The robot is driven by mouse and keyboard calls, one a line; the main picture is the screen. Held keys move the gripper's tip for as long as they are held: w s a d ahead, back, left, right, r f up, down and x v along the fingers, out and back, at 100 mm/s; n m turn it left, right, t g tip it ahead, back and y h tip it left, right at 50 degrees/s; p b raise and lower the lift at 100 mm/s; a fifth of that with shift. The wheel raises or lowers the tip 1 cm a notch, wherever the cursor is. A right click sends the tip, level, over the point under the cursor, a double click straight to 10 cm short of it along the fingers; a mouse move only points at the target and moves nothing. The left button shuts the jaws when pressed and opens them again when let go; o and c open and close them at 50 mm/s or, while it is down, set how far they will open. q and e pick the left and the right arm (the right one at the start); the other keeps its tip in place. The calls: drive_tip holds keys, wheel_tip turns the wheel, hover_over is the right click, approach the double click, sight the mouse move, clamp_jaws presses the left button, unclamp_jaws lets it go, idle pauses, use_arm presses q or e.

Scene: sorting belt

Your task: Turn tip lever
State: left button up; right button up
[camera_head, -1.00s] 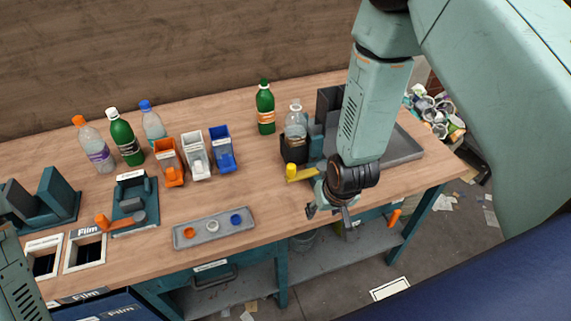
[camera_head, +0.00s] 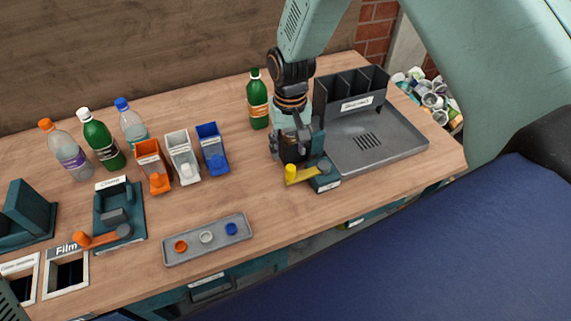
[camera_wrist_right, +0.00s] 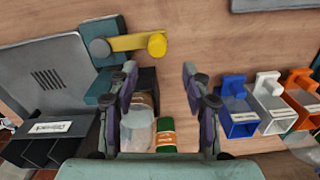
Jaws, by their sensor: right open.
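The yellow tip lever (camera_head: 302,175) with its upright round knob sticks out leftward from the teal tipping stand near the table's front right. In the right wrist view the lever (camera_wrist_right: 128,43) points right from its teal pivot, with the knob at its end. My right gripper (camera_head: 290,145) is above and just behind the lever, pointing down. In the wrist view its open, empty fingers (camera_wrist_right: 160,72) sit apart from the lever. A clear bottle (camera_wrist_right: 138,128) in the stand's dark holder shows by the left finger; in the head view my gripper mostly hides it. My left gripper is out of view.
A grey drain tray (camera_head: 375,150) with dark compartments stands right of the stand. A green bottle (camera_head: 258,105) stands behind left. Orange, white and blue bins (camera_head: 183,150) are left, with a cap tray (camera_head: 207,238) in front. The table left of the lever is clear.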

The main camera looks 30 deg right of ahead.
sight(291, 167)
drive_tip(key=shift+s+d+f, duration=0.1)
drive_tip(key=shift+s+f, duration=0.1)
drive_tip(key=shift+s, duration=0.2)
drive_tip(key=shift+s+d+f, duration=0.1)
drive_tip(key=shift+s+f, duration=0.15)
drive_tip(key=shift+f, duration=0.3)
drive_tip(key=shift+s+d+f, duration=0.1)
drive_tip(key=shift+s+f, duration=0.15)
drive_tip(key=shift+f, duration=0.25)
drive_tip(key=f, duration=0.3)
drive_tip(key=w+f, duration=0.1)
drive_tip(key=f, duration=0.1)
drive_tip(key=shift+w+a+p, duration=0.1)
drive_tip(key=shift+a+p, duration=0.15)
drive_tip(key=shift+p, duration=0.05)
drive_tip(key=shift+s+d+r, duration=0.1)
drive_tip(key=shift+s+d, duration=0.05)
drive_tip(key=shift+s, duration=0.25)
drive_tip(key=shift+w+f, duration=0.2)
drive_tip(key=shift+w, duration=0.2)
drive_tip(key=c, duration=0.5)
drive_tip(key=shift+s, duration=0.25)
drive_tip(key=c, duration=0.5)
drive_tip(key=shift+r, duration=0.1)
clamp_jaws()
drive_tip(key=shift+w, duration=0.1)
